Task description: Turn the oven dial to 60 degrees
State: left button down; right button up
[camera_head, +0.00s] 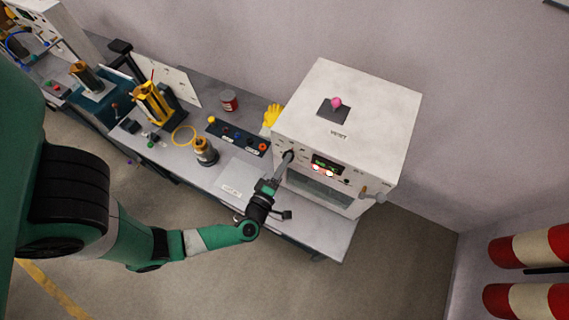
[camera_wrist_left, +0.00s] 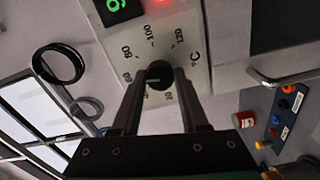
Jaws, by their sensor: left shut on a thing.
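The oven (camera_head: 345,105) is a white box at the right end of the bench. Its small black dial (camera_wrist_left: 159,74) shows in the left wrist view on a pale panel, with printed marks including 60, 80, 100, 120 and °C around it. A short pale line on the dial lies toward the left, roughly on the side of the 60 mark. My left gripper (camera_head: 288,157) reaches the left part of the oven's front. In the wrist view my left gripper (camera_wrist_left: 160,83) has a finger on each side of the dial and is shut on it. In the head view the gripper hides the dial.
A lit display (camera_head: 327,165) is beside the dial, and a handle (camera_head: 374,196) sticks out at the oven's right. A pink knob (camera_head: 336,103) is on top. A button panel (camera_head: 238,137), a red can (camera_head: 229,100) and yellow gloves (camera_head: 272,116) are left of the oven.

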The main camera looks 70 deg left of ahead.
pick_arm(q)
jog(key=shift+n, duration=1)
jog(key=shift+c, duration=2.1)
grip_release()
jog(key=shift+s+d, duration=0.1)
jog(key=b+v, duration=0.1)
jog(key=v, duration=1)
jog(key=shift+s, duration=0.15)
jog(key=shift+r, duration=0.15)
